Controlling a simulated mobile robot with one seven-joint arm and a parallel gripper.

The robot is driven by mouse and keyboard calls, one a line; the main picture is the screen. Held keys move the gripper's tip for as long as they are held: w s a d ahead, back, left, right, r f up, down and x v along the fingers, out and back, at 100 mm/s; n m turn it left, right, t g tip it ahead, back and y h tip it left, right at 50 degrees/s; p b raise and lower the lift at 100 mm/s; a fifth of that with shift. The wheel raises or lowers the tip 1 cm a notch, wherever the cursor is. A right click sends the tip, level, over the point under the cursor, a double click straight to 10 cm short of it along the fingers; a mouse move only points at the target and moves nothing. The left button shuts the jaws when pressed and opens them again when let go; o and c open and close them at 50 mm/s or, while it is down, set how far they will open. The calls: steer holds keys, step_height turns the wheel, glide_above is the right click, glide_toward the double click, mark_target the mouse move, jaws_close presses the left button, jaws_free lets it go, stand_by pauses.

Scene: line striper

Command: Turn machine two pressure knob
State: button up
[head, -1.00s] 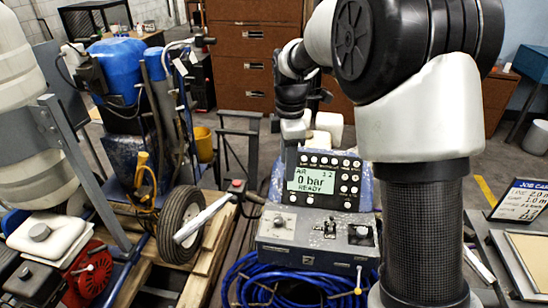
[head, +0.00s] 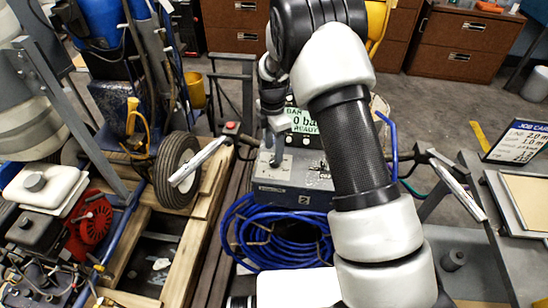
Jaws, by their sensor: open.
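Machine two (head: 290,195) is the grey control box with a "2" on its front. My gripper (head: 277,152) is open and points down over the left part of the box's top panel. The pressure knob is not clearly visible; the gripper covers the left of the panel where a small knob showed before. I cannot tell whether the fingers touch it. My arm hides the right part of the panel and screen.
A coiled blue hose (head: 275,235) lies in front of the box. Left are a wheel (head: 178,170) on a wooden pallet and a red engine (head: 95,220). A job card sign (head: 518,141) stands on the right bench. Drawer cabinets (head: 465,45) stand behind.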

mark_target(274, 163)
steer(key=shift+f, duration=2.25)
steer(key=shift+c, duration=0.3)
steer(key=c, duration=1)
